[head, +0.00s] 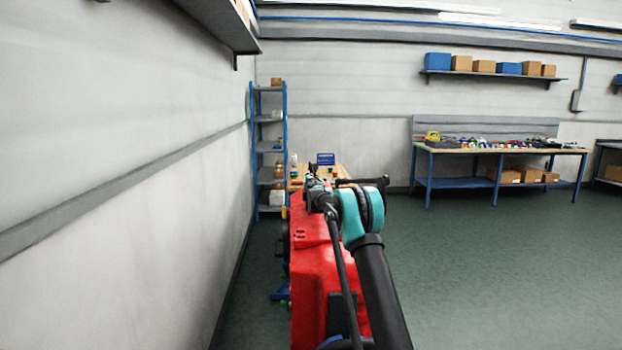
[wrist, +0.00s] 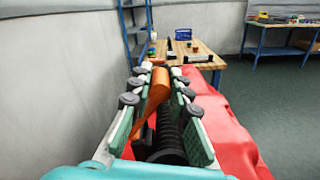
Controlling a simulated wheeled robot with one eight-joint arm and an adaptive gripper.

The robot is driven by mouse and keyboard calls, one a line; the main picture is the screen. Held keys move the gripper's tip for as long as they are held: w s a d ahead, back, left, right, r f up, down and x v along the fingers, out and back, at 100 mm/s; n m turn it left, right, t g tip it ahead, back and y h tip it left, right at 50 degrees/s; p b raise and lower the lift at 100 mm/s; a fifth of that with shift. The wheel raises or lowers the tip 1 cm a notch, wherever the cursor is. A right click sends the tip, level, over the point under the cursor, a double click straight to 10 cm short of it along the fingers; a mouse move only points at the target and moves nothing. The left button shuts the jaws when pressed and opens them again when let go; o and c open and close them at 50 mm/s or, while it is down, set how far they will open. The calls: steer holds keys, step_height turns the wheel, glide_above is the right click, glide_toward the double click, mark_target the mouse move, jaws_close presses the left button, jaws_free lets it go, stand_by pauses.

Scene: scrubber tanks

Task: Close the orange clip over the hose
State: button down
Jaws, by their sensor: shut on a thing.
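The orange clip (wrist: 156,90) shows in the wrist view between the two fingers of my gripper (wrist: 161,100), tilted, its lower end by the black hose. My gripper is shut on the clip. The black ribbed hose (wrist: 168,138) runs below and between the fingers. Whether the clip lies over the hose cannot be told. In the head view my gripper (head: 313,184) is at the far end of the red scrubber tank (head: 312,235); the clip and hose are too small or hidden there.
A wooden-topped table (head: 298,172) with small items stands beyond the tank. A blue-framed shelf (head: 268,150) stands by the left wall. A long workbench (head: 500,150) is at the back right. The green floor on the right is clear.

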steer(key=shift+d, duration=0.1)
steer(key=c, duration=1.4)
jaws_free()
steer(key=shift+s, duration=0.1)
steer(key=s, duration=1.2)
